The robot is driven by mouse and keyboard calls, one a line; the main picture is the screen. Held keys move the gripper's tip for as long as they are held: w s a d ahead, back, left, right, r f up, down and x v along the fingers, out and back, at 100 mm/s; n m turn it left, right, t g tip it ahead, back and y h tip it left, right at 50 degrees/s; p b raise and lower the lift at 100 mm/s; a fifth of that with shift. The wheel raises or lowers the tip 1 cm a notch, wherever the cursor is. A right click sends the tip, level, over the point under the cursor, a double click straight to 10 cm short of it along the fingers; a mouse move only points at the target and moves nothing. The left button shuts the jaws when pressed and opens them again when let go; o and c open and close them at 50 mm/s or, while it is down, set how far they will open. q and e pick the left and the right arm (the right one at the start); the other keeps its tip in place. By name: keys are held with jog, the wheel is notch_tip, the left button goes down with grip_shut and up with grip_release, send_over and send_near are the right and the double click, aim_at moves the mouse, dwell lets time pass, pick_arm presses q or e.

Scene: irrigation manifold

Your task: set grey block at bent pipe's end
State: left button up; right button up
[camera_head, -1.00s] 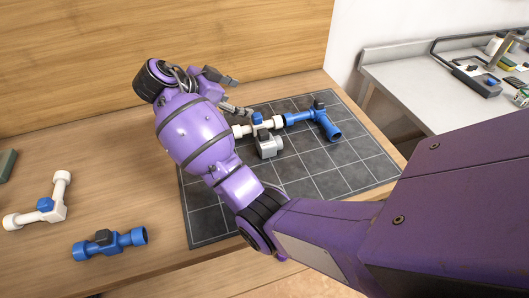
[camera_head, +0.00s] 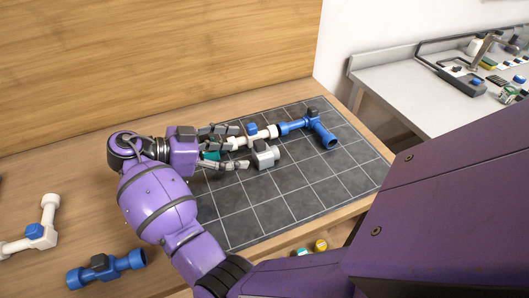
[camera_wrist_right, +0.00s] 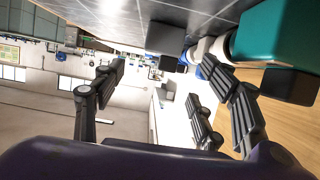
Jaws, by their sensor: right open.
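The grey block (camera_head: 266,155) stands on the dark gridded mat, just in front of the white pipe piece (camera_head: 240,141) with a blue valve. The bent blue pipe (camera_head: 322,132) continues that line to the right, its open end turned toward the front. A teal block (camera_head: 212,155) shows partly behind my right fingers, and large in the wrist view (camera_wrist_right: 275,32). My right gripper (camera_head: 238,149) is open and empty, its fingers pointing right at the grey block from its left. In the wrist view the grey block (camera_wrist_right: 165,38) lies beyond the open fingers (camera_wrist_right: 165,82). My left gripper is out of view.
A white bent pipe (camera_head: 45,222) and a blue pipe piece (camera_head: 104,268) lie on the wooden table at left. The mat (camera_head: 345,172) is bare at front and right. A wooden panel (camera_head: 160,60) stands behind. A grey side bench (camera_head: 410,80) holds small items.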

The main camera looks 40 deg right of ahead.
aim_at(256, 150)
jog(key=shift+x, duration=0.95)
jog(key=p+x, duration=0.1)
jog(key=x, duration=0.3)
jog(key=shift+d, duration=0.35)
jog(key=shift+d+f, duration=0.35)
jog(key=shift+d, duration=0.1)
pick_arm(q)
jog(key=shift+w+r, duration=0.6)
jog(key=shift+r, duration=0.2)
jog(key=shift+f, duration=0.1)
pick_arm(e)
jog(key=shift+a, duration=0.1)
jog(key=shift+c, duration=0.5)
jog(key=shift+s, duration=0.1)
jog(key=c, duration=1.4)
grip_shut()
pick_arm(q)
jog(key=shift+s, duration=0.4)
